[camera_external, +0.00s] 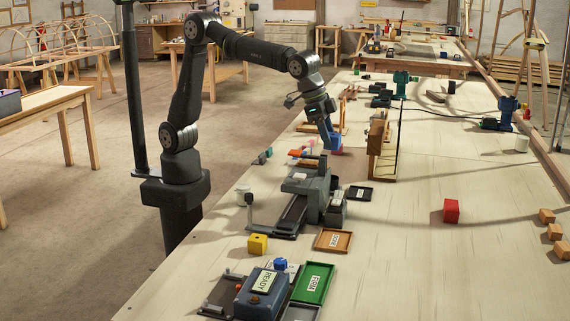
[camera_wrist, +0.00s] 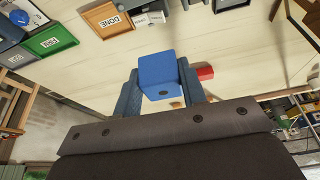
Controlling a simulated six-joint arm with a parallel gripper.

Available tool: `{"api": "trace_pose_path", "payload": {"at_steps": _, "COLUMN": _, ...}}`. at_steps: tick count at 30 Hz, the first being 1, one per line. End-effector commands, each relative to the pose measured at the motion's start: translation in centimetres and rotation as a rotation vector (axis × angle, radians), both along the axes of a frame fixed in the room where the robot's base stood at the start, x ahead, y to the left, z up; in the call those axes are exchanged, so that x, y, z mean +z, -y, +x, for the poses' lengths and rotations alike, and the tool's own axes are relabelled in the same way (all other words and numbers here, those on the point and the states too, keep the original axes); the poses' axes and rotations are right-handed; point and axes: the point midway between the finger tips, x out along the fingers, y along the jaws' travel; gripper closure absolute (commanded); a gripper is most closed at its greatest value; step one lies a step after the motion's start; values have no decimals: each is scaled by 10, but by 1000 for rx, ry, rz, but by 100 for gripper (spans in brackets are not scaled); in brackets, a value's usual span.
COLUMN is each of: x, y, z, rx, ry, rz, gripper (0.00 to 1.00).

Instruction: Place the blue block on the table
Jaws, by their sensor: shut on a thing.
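The blue block (camera_wrist: 158,70) is between the two fingers of my gripper (camera_wrist: 161,92) in the wrist view, and the fingers are shut on it. In the external view my gripper (camera_external: 333,143) points down over the far side of the grey machine, with blue showing at its tip. The block appears held above the table; its exact height is hard to tell. The pale wooden table (camera_external: 400,255) stretches below and to the right.
A red block (camera_external: 451,210) sits on the open right part of the table. A yellow block (camera_external: 257,243), an orange tray (camera_external: 333,240) and a green tray (camera_external: 313,282) lie in front. The grey machine (camera_external: 308,188) and an upright wooden frame (camera_external: 378,150) stand near my gripper.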

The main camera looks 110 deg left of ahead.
Motion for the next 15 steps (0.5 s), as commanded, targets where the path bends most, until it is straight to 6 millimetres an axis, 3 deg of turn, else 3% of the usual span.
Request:
{"api": "trace_pose_path", "payload": {"at_steps": 1, "x": 0, "y": 29, "z": -10, "rx": -69, "ry": 2, "rz": -1, "gripper": 85}}
{"api": "trace_pose_path", "payload": {"at_steps": 6, "x": 1, "y": 110, "z": -49, "rx": -285, "ry": 9, "rz": -3, "gripper": 85}}
{"api": "trace_pose_path", "payload": {"at_steps": 12, "x": 2, "y": 187, "z": -100, "rx": -508, "ry": 20, "rz": -6, "gripper": 85}}
{"api": "trace_pose_path", "payload": {"at_steps": 15, "x": 2, "y": 212, "z": -121, "rx": -588, "ry": 24, "rz": -7, "gripper": 85}}
